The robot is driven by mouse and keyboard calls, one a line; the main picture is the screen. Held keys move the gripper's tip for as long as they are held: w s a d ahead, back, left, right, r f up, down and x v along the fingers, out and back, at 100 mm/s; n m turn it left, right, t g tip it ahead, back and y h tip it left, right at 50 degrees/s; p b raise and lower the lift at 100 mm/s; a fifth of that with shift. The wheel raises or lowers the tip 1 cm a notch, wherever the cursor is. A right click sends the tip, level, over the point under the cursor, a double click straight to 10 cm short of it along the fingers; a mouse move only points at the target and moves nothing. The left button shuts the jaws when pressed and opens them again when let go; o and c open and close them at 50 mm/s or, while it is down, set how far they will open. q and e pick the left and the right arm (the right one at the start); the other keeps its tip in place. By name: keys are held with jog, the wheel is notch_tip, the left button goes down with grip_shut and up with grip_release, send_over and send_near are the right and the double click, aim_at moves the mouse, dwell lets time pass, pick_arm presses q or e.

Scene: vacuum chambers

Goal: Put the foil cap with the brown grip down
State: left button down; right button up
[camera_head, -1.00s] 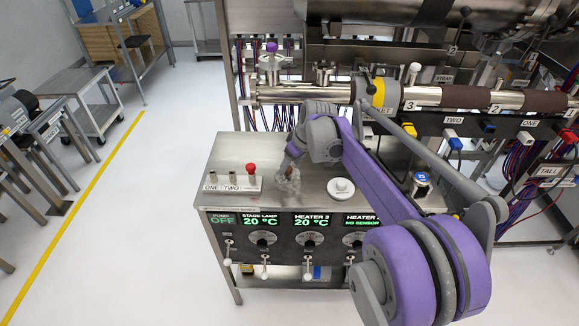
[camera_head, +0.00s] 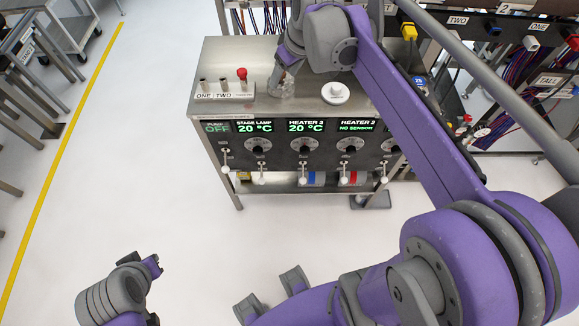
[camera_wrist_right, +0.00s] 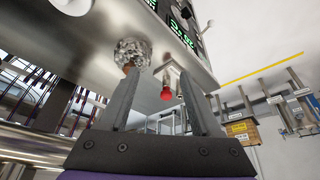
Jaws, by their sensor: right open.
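The foil cap (camera_head: 276,79) is a crumpled silver piece at the bench top, below my right gripper in the head view. In the right wrist view the foil cap (camera_wrist_right: 131,50) shows larger, with its brown grip (camera_wrist_right: 127,68) by the tip of the left-hand finger. My right gripper (camera_wrist_right: 162,76) is open, its two fingers wide apart. The finger partly hides the brown grip, and I cannot tell whether they touch. In the head view the right gripper (camera_head: 289,66) is mostly hidden by its own wrist. My left gripper's fingers do not show.
The steel bench (camera_head: 225,62) carries a red button (camera_head: 241,73), small posts labelled ONE and TWO (camera_head: 212,96), and a white round knob (camera_head: 336,92). Control panel dials and levers line its front. A yellow floor line (camera_head: 62,160) runs at left; floor between is clear.

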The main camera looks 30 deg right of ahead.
jog(key=s+a+f, duration=0.3)
jog(key=s+f, duration=0.1)
jog(key=s, duration=0.2)
jog(key=s+a+f+m, duration=0.1)
jog(key=s+a+f, duration=0.3)
jog(key=s, duration=0.3)
jog(key=s+a+f+m+t, duration=0.1)
jog(key=s+a+f, duration=0.2)
jog(key=s+f, duration=0.2)
jog(key=shift+s+a+f+h, duration=0.3)
jog(key=shift+s+a, duration=0.1)
jog(key=shift+s, duration=0.25)
jog(key=shift+c, duration=0.2)
